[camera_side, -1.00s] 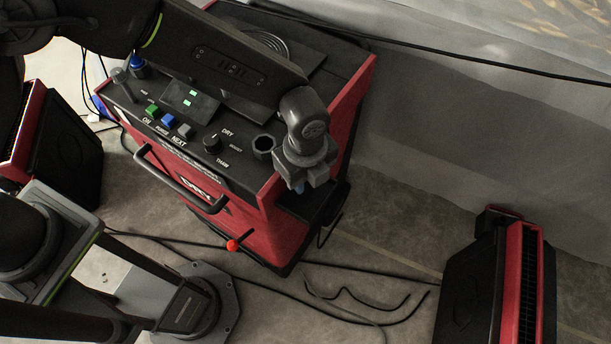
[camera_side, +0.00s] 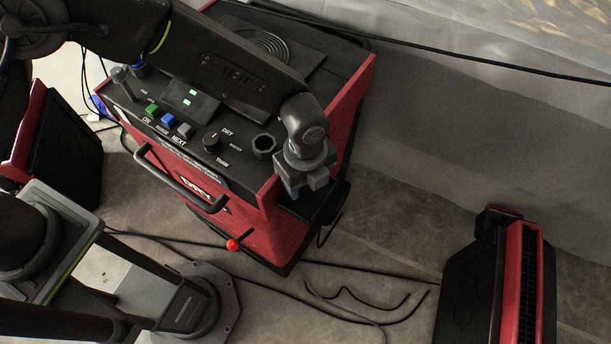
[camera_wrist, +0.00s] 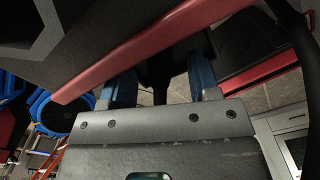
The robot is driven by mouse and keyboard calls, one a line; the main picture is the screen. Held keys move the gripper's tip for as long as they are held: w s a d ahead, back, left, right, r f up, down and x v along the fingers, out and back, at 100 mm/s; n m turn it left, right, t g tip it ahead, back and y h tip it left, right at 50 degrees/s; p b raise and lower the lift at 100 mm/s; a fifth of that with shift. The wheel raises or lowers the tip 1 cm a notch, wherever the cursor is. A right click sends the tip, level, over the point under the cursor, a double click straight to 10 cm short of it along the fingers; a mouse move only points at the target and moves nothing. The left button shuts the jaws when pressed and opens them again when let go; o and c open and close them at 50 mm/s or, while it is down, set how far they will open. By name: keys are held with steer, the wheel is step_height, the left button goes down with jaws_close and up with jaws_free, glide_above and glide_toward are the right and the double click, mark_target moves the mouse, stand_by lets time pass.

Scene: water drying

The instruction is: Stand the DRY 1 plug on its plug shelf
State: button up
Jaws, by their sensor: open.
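My gripper (camera_side: 298,190) is at the right end of the red and black machine (camera_side: 255,228), pointing down beside its top panel and over a low black ledge (camera_side: 322,204). Its blue finger pads are spread apart in the wrist view (camera_wrist: 162,85). A dark, narrow upright thing (camera_wrist: 158,72) shows between the pads, with gaps on both sides. It may be the DRY 1 plug, but its label cannot be read. In the side view my gripper hides whatever is under it. I cannot tell which surface is the plug shelf.
The top panel has a black ring-shaped socket (camera_side: 264,146), a knob (camera_side: 212,142) marked DRY, and green and blue buttons. A black handle (camera_side: 178,180) juts from the front. A red-black unit (camera_side: 497,280) stands at the right. Cables lie on the floor (camera_side: 350,293).

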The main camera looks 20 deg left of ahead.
step_height(320, 180, up, 12)
steer(key=shift+r, duration=0.15)
stand_by(0.3)
steer(key=s+a+r+n+t+h, duration=0.1)
steer(key=a+r+n, duration=0.55)
steer(key=a, duration=0.25)
steer(key=a+r+n+t, duration=0.1)
steer(key=a+r+n, duration=0.4)
steer(key=a+r, duration=0.25)
steer(key=s+a+n+t+y, duration=0.1)
steer(key=s+a+n+t, duration=0.2)
steer(key=s+a+n, duration=0.8)
steer(key=shift+s+a+r+n+t, duration=0.3)
steer(key=shift+a+n, duration=0.55)
steer(key=shift+a, duration=0.65)
steer(key=shift+f, duration=0.1)
steer(key=shift+c, duration=0.2)
